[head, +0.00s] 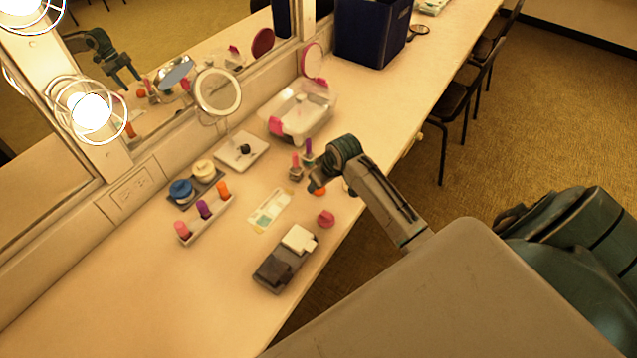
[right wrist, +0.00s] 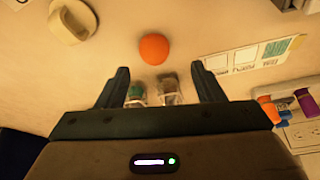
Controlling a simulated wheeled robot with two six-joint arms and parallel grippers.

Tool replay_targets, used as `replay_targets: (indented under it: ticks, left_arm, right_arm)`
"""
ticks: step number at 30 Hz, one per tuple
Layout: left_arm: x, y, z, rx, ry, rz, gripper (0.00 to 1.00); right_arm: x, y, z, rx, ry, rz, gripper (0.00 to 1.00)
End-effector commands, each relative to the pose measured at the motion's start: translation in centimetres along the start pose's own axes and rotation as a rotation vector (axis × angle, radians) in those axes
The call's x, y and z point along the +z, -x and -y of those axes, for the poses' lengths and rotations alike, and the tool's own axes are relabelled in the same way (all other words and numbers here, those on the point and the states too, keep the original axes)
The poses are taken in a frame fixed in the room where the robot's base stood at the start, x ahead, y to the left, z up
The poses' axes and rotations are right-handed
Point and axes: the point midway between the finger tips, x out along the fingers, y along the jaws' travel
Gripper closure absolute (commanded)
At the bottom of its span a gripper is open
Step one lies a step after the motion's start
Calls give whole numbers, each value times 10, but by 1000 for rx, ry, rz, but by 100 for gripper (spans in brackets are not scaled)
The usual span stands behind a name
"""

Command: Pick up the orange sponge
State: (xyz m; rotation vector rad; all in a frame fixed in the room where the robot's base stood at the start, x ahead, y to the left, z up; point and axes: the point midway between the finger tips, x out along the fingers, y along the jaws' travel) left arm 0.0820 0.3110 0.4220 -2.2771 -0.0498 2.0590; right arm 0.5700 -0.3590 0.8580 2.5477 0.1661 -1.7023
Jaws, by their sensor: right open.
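The orange sponge (right wrist: 154,48) is small and rounded and lies on the counter, ahead of the fingertips in the right wrist view. In the head view the sponge (head: 319,191) shows only partly beside my right gripper (head: 315,184). In the right wrist view my right gripper (right wrist: 162,78) is open, its two fingers spread, with the sponge beyond their tips and apart from them. Two small bottles (right wrist: 136,94) show between the fingers, nearer the palm. My left gripper is not in view.
Close by are a pink sponge-like piece (head: 326,218), a labelled card (head: 269,210), two capped bottles (head: 296,168) and a dark case (head: 275,271). A clear bin (head: 325,105), round mirror (head: 218,92) and blue box (head: 370,35) stand farther back. A wall mirror (head: 180,30) lines the left.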

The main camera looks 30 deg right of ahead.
Motion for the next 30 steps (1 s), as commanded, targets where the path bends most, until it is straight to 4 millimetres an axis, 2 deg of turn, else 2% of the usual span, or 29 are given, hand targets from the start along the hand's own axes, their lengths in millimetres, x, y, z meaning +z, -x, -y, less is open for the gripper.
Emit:
replay_targets:
  ticks: [6,12,20,21,28,30]
  left_arm:
    - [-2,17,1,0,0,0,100]
    - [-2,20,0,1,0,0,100]
    - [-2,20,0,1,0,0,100]
    - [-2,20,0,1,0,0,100]
    - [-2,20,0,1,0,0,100]
    - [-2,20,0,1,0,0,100]
  right_arm:
    - [0,-23,-5,-1,-2,3,39]
    - [0,-45,-6,1,0,0,39]
    - [1,-49,-6,1,1,0,39]
    - [1,-49,-6,1,1,0,40]
    - [1,-49,-6,1,1,0,86]
    - [1,-49,-6,1,1,0,86]
